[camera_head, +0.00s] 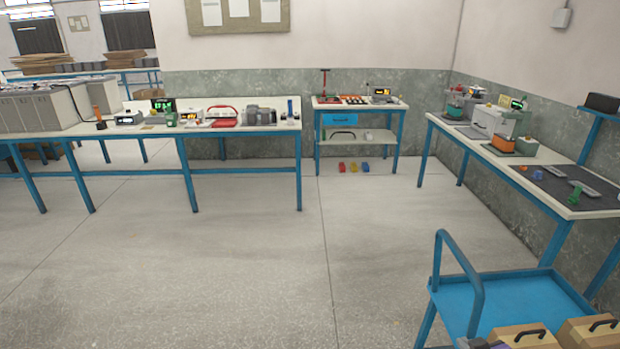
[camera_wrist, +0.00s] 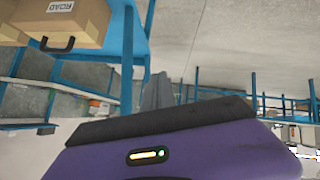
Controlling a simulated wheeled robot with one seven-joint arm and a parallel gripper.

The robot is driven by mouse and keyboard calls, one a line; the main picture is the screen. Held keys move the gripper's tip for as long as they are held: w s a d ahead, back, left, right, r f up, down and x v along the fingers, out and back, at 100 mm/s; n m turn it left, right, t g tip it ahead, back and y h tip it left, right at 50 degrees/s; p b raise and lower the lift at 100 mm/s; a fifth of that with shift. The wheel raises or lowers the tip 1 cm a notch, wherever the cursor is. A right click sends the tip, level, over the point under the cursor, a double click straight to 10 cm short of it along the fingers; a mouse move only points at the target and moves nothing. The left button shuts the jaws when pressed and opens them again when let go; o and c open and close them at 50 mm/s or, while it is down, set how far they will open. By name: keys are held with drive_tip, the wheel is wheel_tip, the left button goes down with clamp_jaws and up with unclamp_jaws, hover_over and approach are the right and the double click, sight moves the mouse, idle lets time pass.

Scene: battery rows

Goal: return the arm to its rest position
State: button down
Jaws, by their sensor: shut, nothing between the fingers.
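My gripper (camera_wrist: 158,80) shows in the wrist view as two grey fingers close together beyond a dark edge and a purple housing with a small lit bar. The fingers are shut and nothing shows between them. They point out into the room and touch nothing that I can see. In the head view only a small dark purple piece shows at the bottom edge, by the blue cart; the rest of my arm is out of that view.
A blue cart (camera_head: 508,300) with a raised handle stands at the lower right, carrying wooden cases (camera_head: 527,338); one case (camera_wrist: 62,22) appears upside down in the wrist view. A workbench (camera_head: 540,160) runs along the right wall. The floor (camera_head: 240,260) on the left is clear.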

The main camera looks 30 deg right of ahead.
drive_tip(key=s+a+r+t, duration=0.2)
drive_tip(key=a+r+t, duration=0.2)
drive_tip(key=a+r, duration=0.55)
drive_tip(key=s+a+r+t, duration=0.2)
drive_tip(key=a+r+t, duration=0.2)
drive_tip(key=a, duration=1.1)
drive_tip(key=s+a+r+n+y, duration=0.3)
drive_tip(key=s+a+y, duration=0.3)
drive_tip(key=s+a, duration=0.4)
drive_tip(key=a+n, duration=0.1)
drive_tip(key=a, duration=0.1)
drive_tip(key=shift+a+r+g+y, duration=0.15)
drive_tip(key=shift+a+g+y, duration=0.15)
drive_tip(key=shift+a+y, duration=0.1)
